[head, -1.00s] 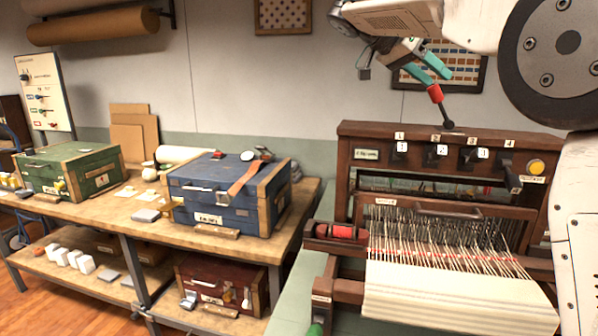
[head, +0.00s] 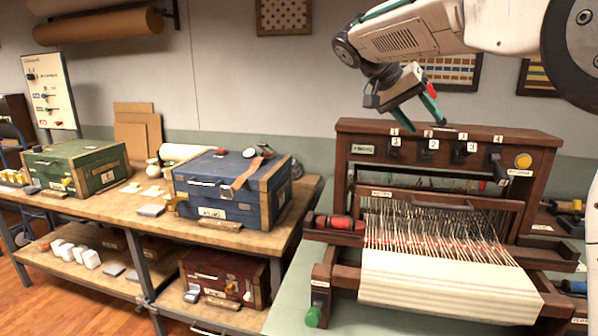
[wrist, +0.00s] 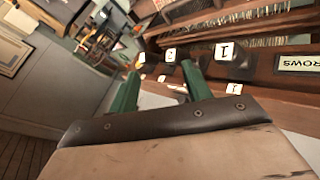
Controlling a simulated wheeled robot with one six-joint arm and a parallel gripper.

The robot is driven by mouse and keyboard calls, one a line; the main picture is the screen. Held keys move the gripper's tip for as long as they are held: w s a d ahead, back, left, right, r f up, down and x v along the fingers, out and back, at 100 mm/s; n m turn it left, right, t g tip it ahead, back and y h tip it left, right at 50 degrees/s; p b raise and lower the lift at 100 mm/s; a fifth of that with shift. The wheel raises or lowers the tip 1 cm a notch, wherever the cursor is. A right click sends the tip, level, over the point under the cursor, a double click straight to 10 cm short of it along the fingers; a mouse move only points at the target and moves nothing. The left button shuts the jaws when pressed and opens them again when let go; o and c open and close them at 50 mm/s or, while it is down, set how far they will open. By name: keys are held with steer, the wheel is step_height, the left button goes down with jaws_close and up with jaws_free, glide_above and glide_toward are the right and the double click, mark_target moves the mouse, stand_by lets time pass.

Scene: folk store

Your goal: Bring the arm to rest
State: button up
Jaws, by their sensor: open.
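My arm reaches in from the upper right in the head view. My gripper (head: 411,119) hangs above the top left part of the wooden loom (head: 540,140), tilted downward. Its two green fingers are spread apart with nothing seen between them. In the wrist view my gripper (wrist: 160,72) also shows open, with numbered tags and dark knobs of the loom panel (wrist: 262,68) beyond the fingers.
A blue chest (head: 215,192) and a green chest (head: 75,170) stand on the wooden bench (head: 150,222) at left. A red shuttle (head: 340,222) lies at the loom's left. Framed displays (head: 450,72) hang on the wall behind my arm. The air above the bench is free.

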steer(key=s+f+n+y, duration=0.2)
steer(key=s+f, duration=0.4)
steer(key=s, duration=0.6)
steer(key=s+f+n+y, duration=0.2)
steer(key=s+f+y, duration=0.2)
steer(key=s, duration=0.9)
steer(key=s+f+n+y, duration=0.3)
steer(key=s+f, duration=0.7)
steer(key=s, duration=0.3)
steer(key=shift+d+t, duration=0.4)
